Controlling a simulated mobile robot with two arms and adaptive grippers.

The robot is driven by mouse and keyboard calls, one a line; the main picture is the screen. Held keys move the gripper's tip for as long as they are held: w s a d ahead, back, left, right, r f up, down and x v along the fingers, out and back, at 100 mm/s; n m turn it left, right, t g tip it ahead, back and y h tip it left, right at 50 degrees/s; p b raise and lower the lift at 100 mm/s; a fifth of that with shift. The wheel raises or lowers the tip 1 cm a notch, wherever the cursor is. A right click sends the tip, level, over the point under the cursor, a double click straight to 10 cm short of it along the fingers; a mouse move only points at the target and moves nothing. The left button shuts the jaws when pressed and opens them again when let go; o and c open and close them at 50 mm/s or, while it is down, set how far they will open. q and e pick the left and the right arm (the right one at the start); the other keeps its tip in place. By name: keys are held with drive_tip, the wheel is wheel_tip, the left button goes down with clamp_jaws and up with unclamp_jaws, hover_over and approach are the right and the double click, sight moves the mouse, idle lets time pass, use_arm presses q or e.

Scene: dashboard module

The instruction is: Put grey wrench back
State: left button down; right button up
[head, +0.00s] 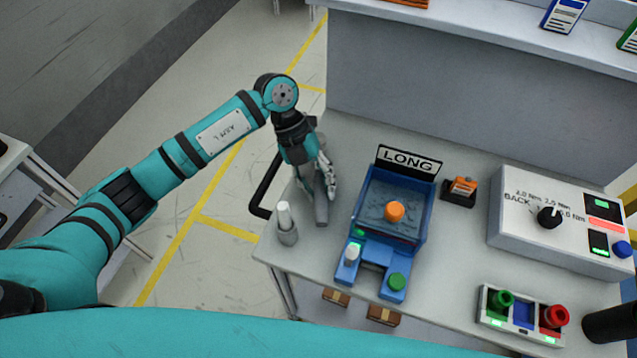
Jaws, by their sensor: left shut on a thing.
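My left gripper (324,188) is at the left part of the workbench, pointing down, with its fingers closed on a slim grey piece that I take to be the grey wrench. The fingers hide most of it. A grey upright cylinder (321,212) shows directly below the fingers. I cannot tell whether it is the wrench's lower end or a holder around it. A similar grey holder (288,236) with a white-topped tool (284,213) upright in it stands to the left, near the bench edge. My right gripper is not in view.
A blue fixture (415,252) with an orange knob and a LONG sign (409,160) stands right of the gripper. Further right are a small orange-and-black device (461,190), a white control box (520,237) with a dial, and a button panel (523,314). A grey back panel (450,95) rises behind.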

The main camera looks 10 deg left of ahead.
use_arm(q)
drive_tip(key=shift+f, duration=0.15)
drive_tip(key=shift+f, duration=0.1)
drive_tip(key=c, duration=1)
unclamp_jaws()
drive_tip(key=shift+w+a+r, duration=0.15)
drive_tip(key=shift+r, duration=0.15)
drive_tip(key=b+v, duration=0.3)
drive_tip(key=v, duration=0.8)
drive_tip(key=shift+r, duration=0.25)
